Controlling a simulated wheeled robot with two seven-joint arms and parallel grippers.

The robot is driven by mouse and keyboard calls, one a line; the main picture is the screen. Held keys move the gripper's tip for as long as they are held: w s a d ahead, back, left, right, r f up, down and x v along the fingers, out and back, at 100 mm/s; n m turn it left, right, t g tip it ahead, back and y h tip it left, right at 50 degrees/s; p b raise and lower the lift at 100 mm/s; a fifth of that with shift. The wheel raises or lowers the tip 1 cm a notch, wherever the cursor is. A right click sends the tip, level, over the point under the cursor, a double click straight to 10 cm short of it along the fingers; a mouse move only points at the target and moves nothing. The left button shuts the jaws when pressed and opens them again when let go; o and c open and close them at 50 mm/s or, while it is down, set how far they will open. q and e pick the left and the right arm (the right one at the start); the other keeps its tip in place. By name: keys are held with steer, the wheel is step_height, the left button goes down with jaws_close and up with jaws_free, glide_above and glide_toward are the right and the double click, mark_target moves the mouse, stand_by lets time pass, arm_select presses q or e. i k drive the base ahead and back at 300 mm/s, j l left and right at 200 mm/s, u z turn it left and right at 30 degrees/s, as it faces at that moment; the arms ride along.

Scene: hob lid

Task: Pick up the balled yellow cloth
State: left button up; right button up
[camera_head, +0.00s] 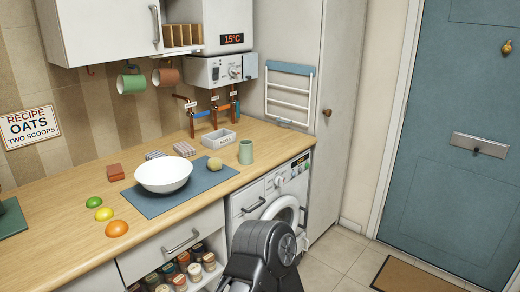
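A small rounded yellow lump (214,164), which looks like the balled yellow cloth, rests on the blue-grey mat (150,206) near its back right corner. It sits to the right of a white bowl (163,174), with a small gap between them. A dark link of one of my arms rises at the bottom of the head view, in front of the washing machine. Neither gripper shows in the head view, so I cannot see whether they are open or shut.
A green cup (246,152) and a grey tray (218,139) stand near the yellow lump. A lime, a lemon (104,214) and an orange half lie left of the mat. The counter's front left is clear.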

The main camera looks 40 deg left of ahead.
mark_target(214, 164)
steer(key=i+j+u, duration=0.2)
steer(key=i, duration=0.5)
steer(key=i+u, duration=0.2)
steer(key=i, duration=0.5)
steer(key=i+u, duration=0.15)
steer(key=i, duration=0.55)
steer(key=i+l+u, duration=0.2)
steer(key=i, duration=0.5)
steer(key=u, duration=4.55)
